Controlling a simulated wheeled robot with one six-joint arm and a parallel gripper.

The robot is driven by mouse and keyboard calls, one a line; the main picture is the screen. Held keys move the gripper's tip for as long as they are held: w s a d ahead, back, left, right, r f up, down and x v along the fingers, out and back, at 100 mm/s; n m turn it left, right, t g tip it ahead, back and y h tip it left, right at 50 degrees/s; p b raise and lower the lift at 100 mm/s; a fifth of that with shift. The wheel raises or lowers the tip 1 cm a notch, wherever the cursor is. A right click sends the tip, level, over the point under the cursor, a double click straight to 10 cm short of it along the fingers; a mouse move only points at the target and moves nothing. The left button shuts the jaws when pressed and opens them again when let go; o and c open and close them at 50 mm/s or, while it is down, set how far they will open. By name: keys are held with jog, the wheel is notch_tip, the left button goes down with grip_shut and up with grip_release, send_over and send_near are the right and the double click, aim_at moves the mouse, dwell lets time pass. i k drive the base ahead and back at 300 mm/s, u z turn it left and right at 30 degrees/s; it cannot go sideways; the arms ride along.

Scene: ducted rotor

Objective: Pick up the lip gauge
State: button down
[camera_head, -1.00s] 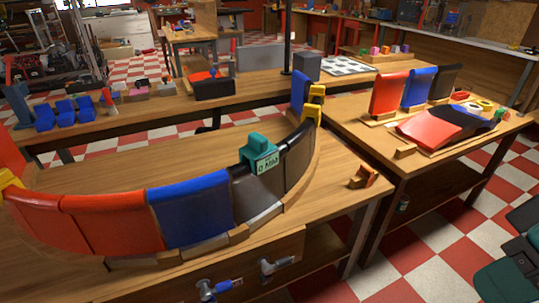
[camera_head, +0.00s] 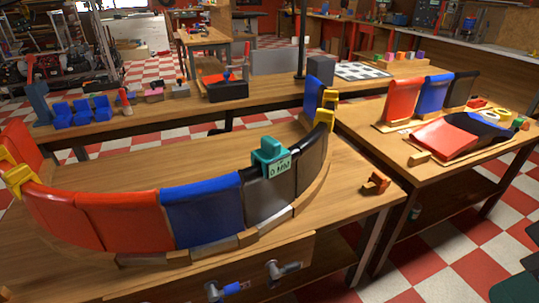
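The lip gauge appears to be the teal block (camera_head: 270,155) with a pale label reading "0 MM". It sits over the top edge of the curved duct wall, on the dark panels right of the blue panel. The duct wall (camera_head: 201,213) is made of red, blue and black segments and stands upright on the wooden bench (camera_head: 130,168). The gauge's far side is hidden. My gripper is not in view.
Yellow clamps grip the wall's left end (camera_head: 18,178) and right end (camera_head: 325,112). A small orange-brown block (camera_head: 376,183) lies on the bench's right part. A second table (camera_head: 440,172) with coloured panels stands at right. Checkered floor shows at lower right.

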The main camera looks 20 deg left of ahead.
aim_at(275, 159)
jog(key=k, duration=0.5)
jog(key=u, duration=2.65)
jog(key=i, duration=1.75)
jog(key=z, duration=2.15)
jog(key=i, duration=0.5)
jog(key=z, duration=0.05)
